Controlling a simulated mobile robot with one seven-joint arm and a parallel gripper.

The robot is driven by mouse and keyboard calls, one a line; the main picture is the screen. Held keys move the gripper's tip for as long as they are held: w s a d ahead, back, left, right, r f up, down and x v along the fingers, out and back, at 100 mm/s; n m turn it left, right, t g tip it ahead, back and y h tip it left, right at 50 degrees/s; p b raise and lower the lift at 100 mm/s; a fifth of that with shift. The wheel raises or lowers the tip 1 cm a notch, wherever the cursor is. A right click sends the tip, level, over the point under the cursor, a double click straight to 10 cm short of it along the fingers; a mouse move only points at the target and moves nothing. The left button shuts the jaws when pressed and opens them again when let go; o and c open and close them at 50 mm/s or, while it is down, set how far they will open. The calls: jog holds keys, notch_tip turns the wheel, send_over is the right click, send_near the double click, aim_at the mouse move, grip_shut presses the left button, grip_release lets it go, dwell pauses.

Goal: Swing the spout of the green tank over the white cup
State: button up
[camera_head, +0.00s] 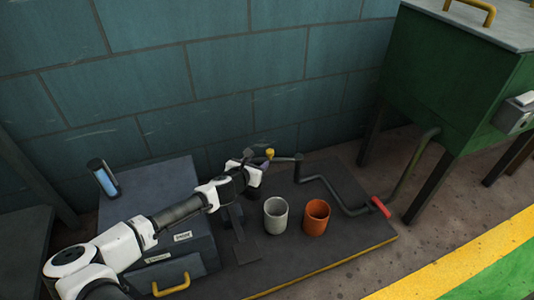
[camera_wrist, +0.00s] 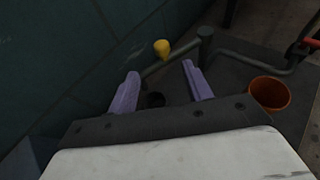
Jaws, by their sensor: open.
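The green tank (camera_head: 455,75) stands on legs at the upper right. Its pipe (camera_head: 335,195) runs left along a dark platform to a pivot post (camera_head: 298,158). From the post, the grey spout reaches left near the wall, with a yellow knob (camera_head: 269,153) on it. The white cup (camera_head: 276,216) stands upright in front of the spout, which is not over it. My gripper (camera_head: 262,166) is open at the spout's left part. In the wrist view, the knob (camera_wrist: 162,48) and spout (camera_wrist: 158,67) show between and beyond my purple fingers; contact is unclear. The white cup is hidden there.
An orange cup (camera_head: 316,217) stands right of the white cup and also shows in the wrist view (camera_wrist: 270,93). A red handle (camera_head: 380,207) sits on the pipe. A grey case (camera_head: 150,205) stands left, and the tiled wall (camera_head: 240,70) is close behind.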

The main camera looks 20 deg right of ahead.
aim_at(269, 152)
jog(key=b+x, duration=0.4)
jog(key=x, duration=0.7)
jog(key=shift+d+f, duration=0.1)
jog(key=shift+d, duration=0.1)
jog(key=shift+w+d+f+b, duration=0.1)
jog(key=shift+w+d+b, duration=0.2)
jog(key=shift+w, duration=0.15)
grip_shut()
